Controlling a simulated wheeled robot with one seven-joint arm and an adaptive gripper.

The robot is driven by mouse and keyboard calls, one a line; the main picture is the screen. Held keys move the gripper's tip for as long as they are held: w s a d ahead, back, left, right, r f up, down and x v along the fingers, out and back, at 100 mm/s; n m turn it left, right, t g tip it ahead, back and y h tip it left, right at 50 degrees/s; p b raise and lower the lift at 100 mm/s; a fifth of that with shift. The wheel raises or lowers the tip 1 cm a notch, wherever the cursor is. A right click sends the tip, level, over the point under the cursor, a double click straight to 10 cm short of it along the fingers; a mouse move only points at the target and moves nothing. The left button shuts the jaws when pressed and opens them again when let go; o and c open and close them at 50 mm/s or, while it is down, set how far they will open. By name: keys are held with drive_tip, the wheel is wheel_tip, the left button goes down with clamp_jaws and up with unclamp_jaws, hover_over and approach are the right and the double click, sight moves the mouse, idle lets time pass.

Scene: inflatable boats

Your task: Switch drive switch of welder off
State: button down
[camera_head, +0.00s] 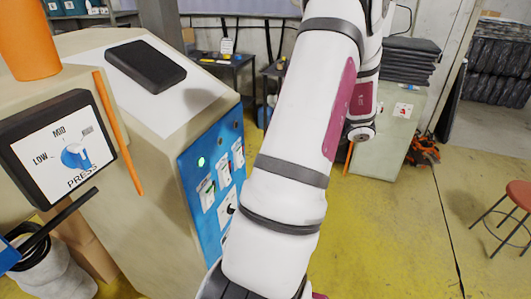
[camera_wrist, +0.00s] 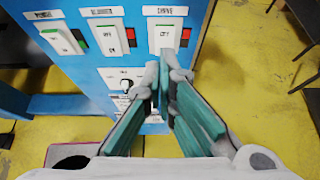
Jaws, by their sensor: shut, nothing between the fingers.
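The welder's blue panel (camera_wrist: 100,75) fills the upper part of the wrist view. The drive switch (camera_wrist: 166,36), a white rocker under a "DRIVE" label, is the rightmost of three in the top row. A red patch shows at its right side; its exact tilt is hard to tell. My gripper (camera_wrist: 163,62) is shut and empty, its fingertips just below the drive switch in the picture; I cannot tell whether they touch it. In the head view the drive switch (camera_head: 238,154) shows left of my arm, and my gripper is hidden.
The power switch (camera_wrist: 63,39) and blower switch (camera_wrist: 108,36) sit left of the drive switch. A black knob (camera_wrist: 126,86) is below them. The press dial box (camera_head: 70,148) stands at left in the head view. Yellow floor is open right of the panel, with a red stool (camera_head: 519,194) farther off.

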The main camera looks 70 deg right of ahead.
drive_tip(key=shift+v, duration=1.55)
drive_tip(key=shift+w+r, duration=0.1)
drive_tip(key=shift+r, duration=0.1)
